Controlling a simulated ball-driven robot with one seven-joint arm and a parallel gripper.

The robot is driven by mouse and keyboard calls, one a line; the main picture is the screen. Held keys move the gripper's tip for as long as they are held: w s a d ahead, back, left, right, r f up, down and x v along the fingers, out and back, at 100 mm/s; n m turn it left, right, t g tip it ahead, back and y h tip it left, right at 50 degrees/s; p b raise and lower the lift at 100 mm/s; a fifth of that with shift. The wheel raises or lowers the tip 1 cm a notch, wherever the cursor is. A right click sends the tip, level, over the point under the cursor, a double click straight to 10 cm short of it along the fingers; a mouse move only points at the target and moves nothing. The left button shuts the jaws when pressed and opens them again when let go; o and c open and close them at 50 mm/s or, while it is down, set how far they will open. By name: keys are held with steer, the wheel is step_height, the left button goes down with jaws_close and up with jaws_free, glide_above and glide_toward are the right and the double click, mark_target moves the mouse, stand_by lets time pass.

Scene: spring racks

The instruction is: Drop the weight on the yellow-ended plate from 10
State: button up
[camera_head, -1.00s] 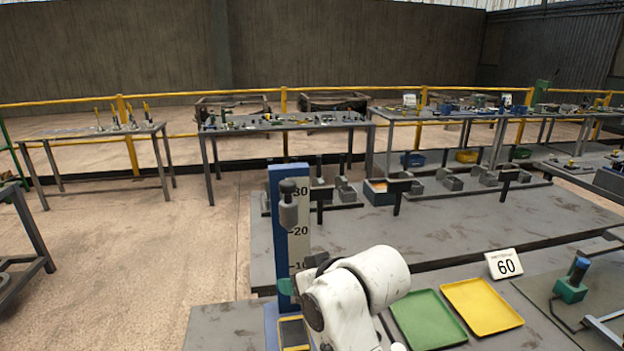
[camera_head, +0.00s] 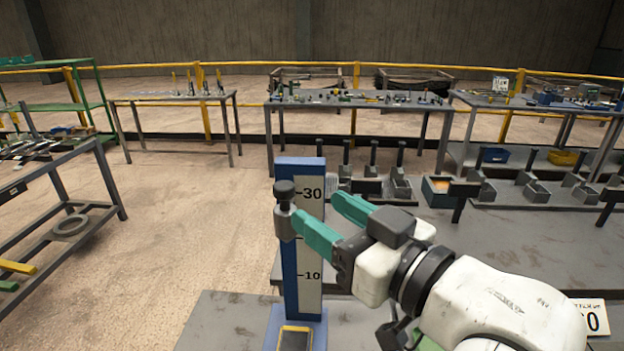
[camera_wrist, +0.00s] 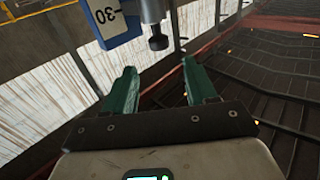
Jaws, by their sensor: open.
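The weight (camera_head: 285,220) is a grey cylinder with a dark knob, in front of the blue-edged scale board (camera_head: 311,180), a little below the 30 mark. My gripper (camera_head: 322,215) has green fingers, spread open and empty. In the head view one fingertip overlaps the weight's right side; whether they touch is unclear. In the wrist view, the weight (camera_wrist: 153,12) and its knob lie beyond the fingertips (camera_wrist: 158,72), between their lines. The 20 mark is hidden behind a finger. A dark plate with yellow edging (camera_head: 295,329) lies at the board's foot, partly cut off by the frame.
A number card (camera_head: 592,318) stands at the lower right, partly hidden behind my arm. Several grey racks (camera_head: 535,192) stand on the bench behind. A dark shelf (camera_head: 62,185) is at the left. The floor between it and the bench is clear.

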mark_target(290, 190)
steer(key=p+x, duration=0.2)
steer(key=x, duration=0.7)
steer(key=shift+w+a, duration=0.2)
steer(key=shift+w, duration=0.05)
steer(key=shift+c, duration=0.2)
jaws_close()
